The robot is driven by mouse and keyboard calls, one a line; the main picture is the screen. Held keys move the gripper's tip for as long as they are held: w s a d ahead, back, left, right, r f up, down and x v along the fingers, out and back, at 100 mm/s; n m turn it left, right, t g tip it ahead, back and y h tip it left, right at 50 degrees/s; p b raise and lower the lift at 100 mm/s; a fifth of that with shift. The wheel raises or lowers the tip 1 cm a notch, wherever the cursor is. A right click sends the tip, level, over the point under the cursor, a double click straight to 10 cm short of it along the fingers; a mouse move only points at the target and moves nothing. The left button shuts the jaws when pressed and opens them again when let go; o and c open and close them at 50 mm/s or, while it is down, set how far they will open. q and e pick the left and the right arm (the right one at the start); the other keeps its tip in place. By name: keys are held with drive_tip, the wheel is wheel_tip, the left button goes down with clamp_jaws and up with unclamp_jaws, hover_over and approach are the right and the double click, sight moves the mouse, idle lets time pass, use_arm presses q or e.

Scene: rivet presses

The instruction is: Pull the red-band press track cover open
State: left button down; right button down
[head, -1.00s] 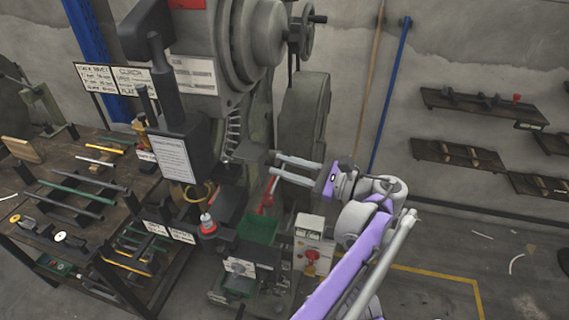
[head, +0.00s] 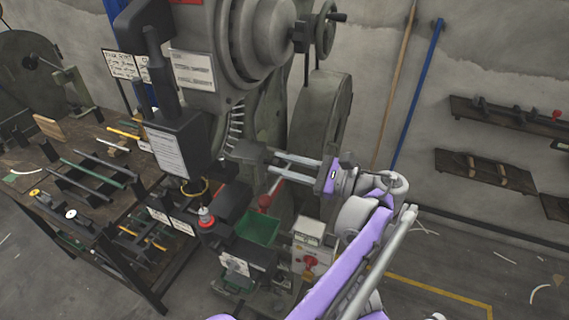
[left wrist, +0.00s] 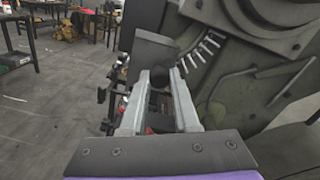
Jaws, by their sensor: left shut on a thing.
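My left gripper (head: 272,158) reaches in level from the right, low on the press. It is shut on a dark part (head: 248,152) beside the press body. In the left wrist view, the fingers (left wrist: 163,85) close around a dark rounded knob (left wrist: 164,76), with a dark block (left wrist: 153,48) just behind it. Which part is the track cover is hard to tell, and the fingers hide some of it. My right gripper is not in view.
A dark labelled box (head: 167,148) hangs left of the gripper. Below are a red-handled lever (head: 268,198), a green bin (head: 259,228) and a control box with a red button (head: 309,254). A workbench (head: 62,195) with rods stands left. Wall shelves (head: 485,170) are right.

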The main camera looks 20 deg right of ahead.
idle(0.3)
use_arm(q)
drive_tip(key=c, duration=0.7)
unclamp_jaws()
